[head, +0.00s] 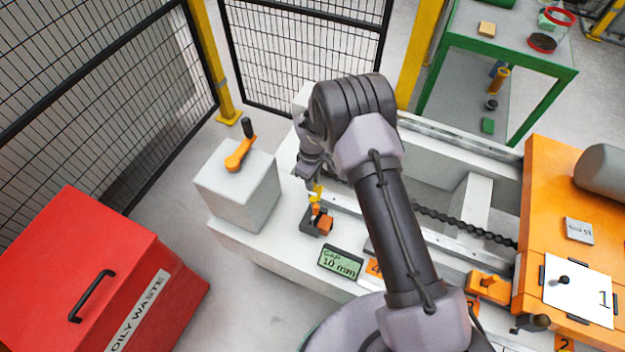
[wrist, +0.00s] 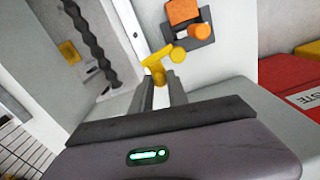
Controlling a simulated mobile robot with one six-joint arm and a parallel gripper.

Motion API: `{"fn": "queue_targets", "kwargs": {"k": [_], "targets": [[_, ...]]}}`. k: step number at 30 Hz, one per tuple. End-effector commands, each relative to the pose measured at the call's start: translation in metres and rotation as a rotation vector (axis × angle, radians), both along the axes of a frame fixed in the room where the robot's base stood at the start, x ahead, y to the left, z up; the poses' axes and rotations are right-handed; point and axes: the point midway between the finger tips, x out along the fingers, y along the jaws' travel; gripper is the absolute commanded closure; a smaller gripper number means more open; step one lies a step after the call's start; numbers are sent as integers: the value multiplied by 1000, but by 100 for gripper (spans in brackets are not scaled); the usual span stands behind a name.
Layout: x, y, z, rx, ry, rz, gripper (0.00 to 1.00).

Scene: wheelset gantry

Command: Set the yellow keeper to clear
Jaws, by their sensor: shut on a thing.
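The yellow keeper (head: 317,190) is a small part beside an orange block (head: 325,225) on a dark base (head: 308,226), on the pale bench. In the wrist view the keeper (wrist: 157,57) lies between the tips of my gripper (wrist: 161,77), which is shut on it. The orange block (wrist: 182,11) and an orange round part (wrist: 200,32) show just past it on the dark base (wrist: 203,44). In the head view my wrist partly hides my gripper (head: 313,180) and the keeper's upper end. I cannot tell the keeper's exact setting.
A display (head: 341,263) reading "GAP 10 mm" stands right of the dark base. A grey box (head: 237,190) with an orange lever (head: 239,154) is to the left. A red oily waste bin (head: 100,280) is at lower left. An orange carriage (head: 560,200) stands at right.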

Motion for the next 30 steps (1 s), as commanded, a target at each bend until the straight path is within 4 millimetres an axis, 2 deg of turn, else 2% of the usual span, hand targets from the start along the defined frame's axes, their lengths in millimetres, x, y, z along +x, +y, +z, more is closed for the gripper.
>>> {"fn": "queue_targets", "kwargs": {"k": [3, 4, 7, 17, 20, 30], "targets": [[1, 0, 1, 1, -2, 0, 100], [1, 0, 1, 1, -2, -1, 76], [0, 0, 0, 0, -1, -1, 58], [0, 0, 3, 0, -1, -1, 58], [1, 0, 19, 0, -1, -2, 58], [1, 0, 129, 1, -3, -1, 58]]}}
